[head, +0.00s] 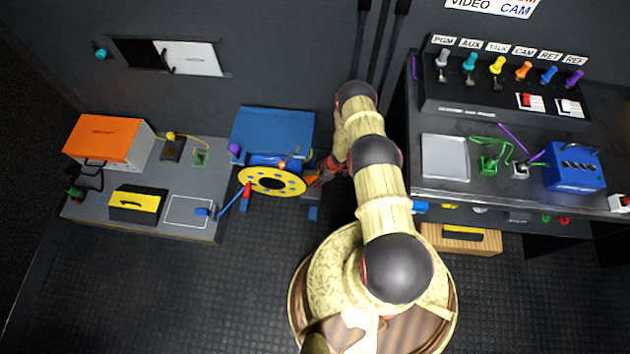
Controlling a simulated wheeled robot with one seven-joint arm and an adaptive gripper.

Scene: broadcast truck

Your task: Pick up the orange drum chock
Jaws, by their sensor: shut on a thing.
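The blue cable drum with a yellow flange (275,181) stands on a blue stand between the left bench and my arm. A small orange piece, which looks like the orange drum chock (308,154), shows at the right side of the drum, right by my gripper. My gripper (315,177) is at the drum's right side, pointing left, and is shut on the chock. The fingers are small and dark here, and much of the chock is hidden. I cannot tell whether the chock still touches the drum.
The left bench (226,216) holds an orange box (105,140) and a yellow-black case (137,203). A red-tipped blue lever (243,193) is close to the flange. The right desk (470,196) has a switch panel, a grey tray (445,157) and a blue box (574,172). The front floor is clear.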

